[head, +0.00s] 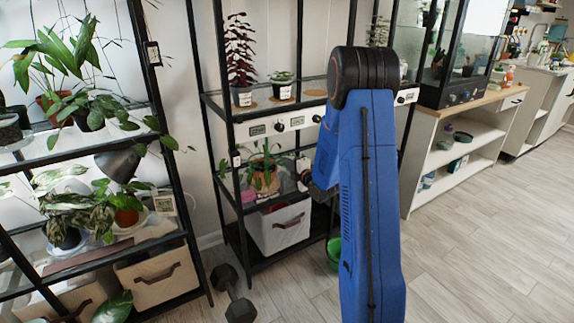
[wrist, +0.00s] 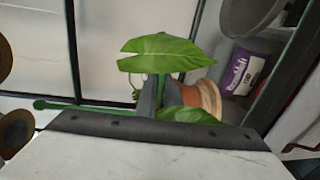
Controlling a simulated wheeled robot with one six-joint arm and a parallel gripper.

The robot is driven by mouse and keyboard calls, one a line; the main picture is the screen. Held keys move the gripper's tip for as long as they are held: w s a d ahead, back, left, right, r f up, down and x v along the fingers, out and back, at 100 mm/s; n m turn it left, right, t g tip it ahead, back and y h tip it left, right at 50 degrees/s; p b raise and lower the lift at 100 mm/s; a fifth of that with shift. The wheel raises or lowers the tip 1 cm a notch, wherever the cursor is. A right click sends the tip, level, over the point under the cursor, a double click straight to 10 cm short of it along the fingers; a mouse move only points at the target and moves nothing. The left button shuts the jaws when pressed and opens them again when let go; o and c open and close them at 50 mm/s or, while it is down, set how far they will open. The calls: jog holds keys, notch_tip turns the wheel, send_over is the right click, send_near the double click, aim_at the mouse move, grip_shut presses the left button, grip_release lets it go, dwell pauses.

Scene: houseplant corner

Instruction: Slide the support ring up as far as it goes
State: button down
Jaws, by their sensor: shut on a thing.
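In the wrist view my gripper (wrist: 150,98) shows as dark fingers, shut on what seems to be the support ring. The ring is mostly hidden by the fingers and a large green leaf (wrist: 165,52); a thin curved part shows beside the fingertips. A green stake (wrist: 95,108) with a rounded end runs sideways across the picture, passing behind the fingers. A terracotta pot (wrist: 210,97) is beyond the fingers, to the right.
A purple bag (wrist: 240,73) lies past the pot. Black shelf uprights and shelves (head: 270,113) bound the space. A bin (head: 278,228) is below, a dumbbell (head: 236,300) on the floor. The floor at right is clear.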

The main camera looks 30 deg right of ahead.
notch_tip(320, 180, up, 11)
dwell(0.6)
jog(key=shift+f, duration=0.1)
jog(key=c, duration=1.9)
grip_release()
jog(key=shift+o, duration=0.2)
jog(key=shift+s, duration=0.1)
jog(key=s+r, duration=0.1)
jog(key=s, duration=1.6)
jog(key=shift+d+r, duration=0.3)
jog(key=shift+r, duration=0.1)
jog(key=shift+s, duration=0.1)
